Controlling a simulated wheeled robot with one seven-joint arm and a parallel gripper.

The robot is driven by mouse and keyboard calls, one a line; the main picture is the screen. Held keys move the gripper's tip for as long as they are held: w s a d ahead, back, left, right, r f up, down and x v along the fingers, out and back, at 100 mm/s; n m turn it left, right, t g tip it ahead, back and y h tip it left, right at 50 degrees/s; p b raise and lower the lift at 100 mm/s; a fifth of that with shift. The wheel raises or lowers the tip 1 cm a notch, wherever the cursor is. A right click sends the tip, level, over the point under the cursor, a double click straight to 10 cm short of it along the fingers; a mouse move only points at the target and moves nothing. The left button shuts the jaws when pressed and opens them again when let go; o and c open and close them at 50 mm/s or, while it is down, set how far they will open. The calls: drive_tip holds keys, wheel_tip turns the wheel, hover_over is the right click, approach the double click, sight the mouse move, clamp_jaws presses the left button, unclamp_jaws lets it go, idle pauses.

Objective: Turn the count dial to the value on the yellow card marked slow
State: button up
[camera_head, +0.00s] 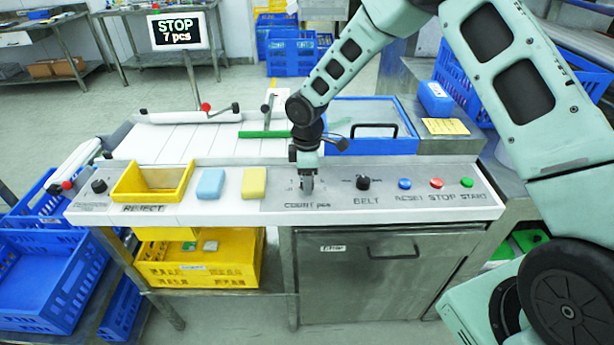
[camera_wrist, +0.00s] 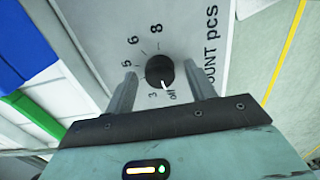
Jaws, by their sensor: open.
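The count dial (camera_wrist: 160,69) is a round black knob with a white pointer mark. In the wrist view its mark points at the "off" label, with 3, 5, 6 and 8 printed around it. My gripper (camera_wrist: 161,80) is open, with one finger on each side of the dial; I cannot tell whether either finger touches it. In the head view my gripper (camera_head: 306,182) points down over the COUNT label and hides the dial. A yellow card (camera_head: 445,126) lies on the grey surface at the right; its writing is too small to read.
A display (camera_head: 179,31) reads "STOP 7 pcs". Right of my gripper are the black BELT knob (camera_head: 362,183) and the blue RESET (camera_head: 404,183), red STOP (camera_head: 436,183) and green START (camera_head: 466,182) buttons. Left are a yellow block (camera_head: 254,182), a blue block (camera_head: 210,184) and the yellow REJECT tray (camera_head: 152,195).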

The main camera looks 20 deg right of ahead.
drive_tip(key=c, duration=1)
drive_tip(key=shift+m, duration=0.3)
drive_tip(key=m+b, duration=0.1)
drive_tip(key=m, duration=0.2)
drive_tip(key=m+b, duration=0.1)
drive_tip(key=m, duration=0.3)
drive_tip(key=m+b, duration=0.1)
drive_tip(key=m, duration=0.3)
drive_tip(key=shift+m, duration=2)
